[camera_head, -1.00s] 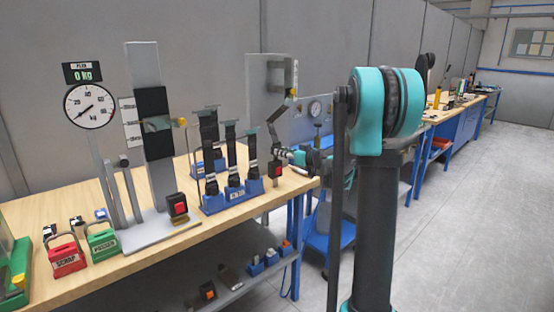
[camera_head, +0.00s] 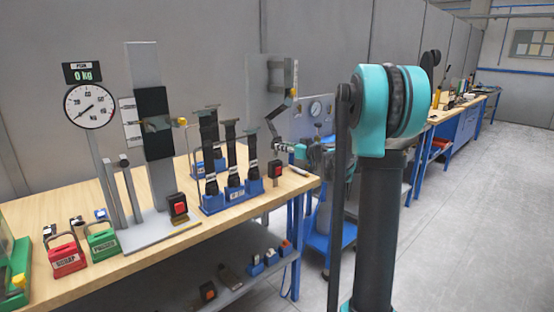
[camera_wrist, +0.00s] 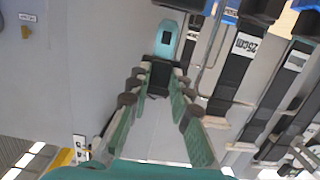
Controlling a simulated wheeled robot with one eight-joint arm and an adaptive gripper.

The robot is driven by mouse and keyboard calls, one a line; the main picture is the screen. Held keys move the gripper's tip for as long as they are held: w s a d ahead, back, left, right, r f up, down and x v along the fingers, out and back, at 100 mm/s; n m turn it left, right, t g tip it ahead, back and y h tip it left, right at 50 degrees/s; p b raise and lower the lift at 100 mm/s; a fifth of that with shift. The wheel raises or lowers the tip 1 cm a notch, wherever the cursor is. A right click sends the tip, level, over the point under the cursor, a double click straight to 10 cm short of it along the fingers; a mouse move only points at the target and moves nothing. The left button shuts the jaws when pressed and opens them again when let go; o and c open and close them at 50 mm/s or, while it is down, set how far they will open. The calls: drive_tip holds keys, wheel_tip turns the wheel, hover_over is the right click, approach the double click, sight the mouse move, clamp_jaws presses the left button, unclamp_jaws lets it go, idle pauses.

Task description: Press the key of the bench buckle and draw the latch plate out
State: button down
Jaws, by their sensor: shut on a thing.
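The bench buckle, black with a red key (camera_head: 178,205), sits at the foot of the upright strap stand (camera_head: 158,228). A second black buckle with a red key (camera_head: 276,170) stands near the bench's right end. My gripper (camera_head: 276,142) is above and behind this second buckle, visibly apart from it; the arm partly hides it. In the wrist view my gripper (camera_wrist: 160,82) has its fingers closed in around a dark piece (camera_wrist: 159,76) with a pale teal part (camera_wrist: 167,38) beyond it. I cannot tell whether this is a latch plate.
Dark straps (camera_head: 232,160) stand in a blue rack (camera_head: 228,198) left of the second buckle. A bracket with a dark strap (camera_head: 283,110) rises behind my gripper. A red box (camera_head: 67,258), a green box (camera_head: 102,244) and a dial (camera_head: 90,106) are at left. The front right bench corner is clear.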

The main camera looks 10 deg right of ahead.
drive_tip(key=w+d, duration=0.5)
drive_tip(key=d, duration=0.1)
drive_tip(key=shift+d, duration=0.3)
idle(0.8)
idle(1.1)
wheel_tip(320, 180, down, 10)
drive_tip(key=shift+r, duration=0.15)
drive_tip(key=c, duration=1.8)
unclamp_jaws()
drive_tip(key=o, duration=0.5)
drive_tip(key=shift+s, duration=0.1)
drive_tip(key=v, duration=1.2)
drive_tip(key=shift+f, duration=0.25)
